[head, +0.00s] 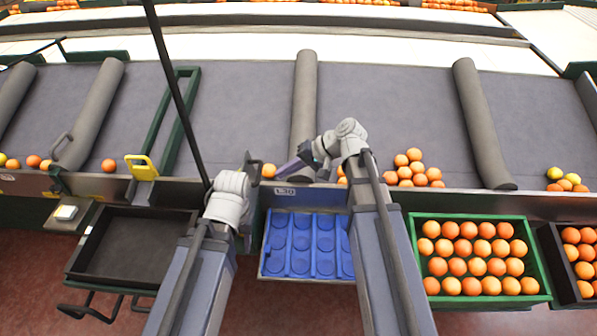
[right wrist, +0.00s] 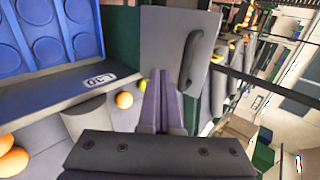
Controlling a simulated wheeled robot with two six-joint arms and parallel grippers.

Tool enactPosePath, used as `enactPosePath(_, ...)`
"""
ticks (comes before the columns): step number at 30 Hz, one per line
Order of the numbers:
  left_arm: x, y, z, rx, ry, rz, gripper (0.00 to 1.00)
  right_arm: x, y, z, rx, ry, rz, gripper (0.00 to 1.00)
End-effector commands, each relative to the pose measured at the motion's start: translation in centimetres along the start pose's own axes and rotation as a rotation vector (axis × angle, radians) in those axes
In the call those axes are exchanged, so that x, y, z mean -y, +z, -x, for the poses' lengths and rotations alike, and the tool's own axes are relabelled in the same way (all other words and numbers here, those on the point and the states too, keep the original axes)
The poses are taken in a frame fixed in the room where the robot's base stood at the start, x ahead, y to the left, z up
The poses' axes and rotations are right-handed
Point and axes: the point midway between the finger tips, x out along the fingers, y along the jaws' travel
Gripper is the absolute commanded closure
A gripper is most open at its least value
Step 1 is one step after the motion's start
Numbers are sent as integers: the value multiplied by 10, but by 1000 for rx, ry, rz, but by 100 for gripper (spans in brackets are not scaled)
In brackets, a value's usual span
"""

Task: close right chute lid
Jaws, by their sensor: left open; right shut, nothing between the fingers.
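The right chute lid is a grey panel (right wrist: 165,55) with a dark curved handle (right wrist: 193,55), seen broad face on in the right wrist view. In the head view it seems to stand nearly edge-on, with its handle (head: 252,165) left of my right gripper. My right gripper (head: 283,172) is shut and empty, its purple fingers pointing left. In the right wrist view its fingertips (right wrist: 160,76) overlap the panel's near edge; I cannot tell whether they touch. My left gripper (head: 246,222) is lower, left of the blue tray, its fingers mostly hidden; it is open.
An orange (head: 269,170) lies close to the right fingertips. The blue tray (head: 265,255) with round hollows is below. An empty black crate (head: 85,240) is at left, a green crate (head: 412,245) of oranges at right. A dark pole (head: 168,75) crosses the conveyor view.

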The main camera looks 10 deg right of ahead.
Motion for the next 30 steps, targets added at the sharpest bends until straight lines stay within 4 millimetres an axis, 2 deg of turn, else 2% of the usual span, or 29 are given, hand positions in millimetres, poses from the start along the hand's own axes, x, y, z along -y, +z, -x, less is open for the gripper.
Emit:
enactPosePath(1, 0, 0, 4, 0, 0, 0, 53, 9, 0, -4, 3, 0, 3, 100)
enactPosePath(7, 0, 0, 5, 0, 0, 0, 53, 23, 0, -19, 2, 0, 2, 100)
enactPosePath(22, 0, 0, 5, 0, 0, 0, 53, 27, 0, -23, 0, 1, 0, 100)
enactPosePath(30, 2, 1, 18, 0, 0, 0, 53, 34, 0, -23, 2, 51, 1, 100)
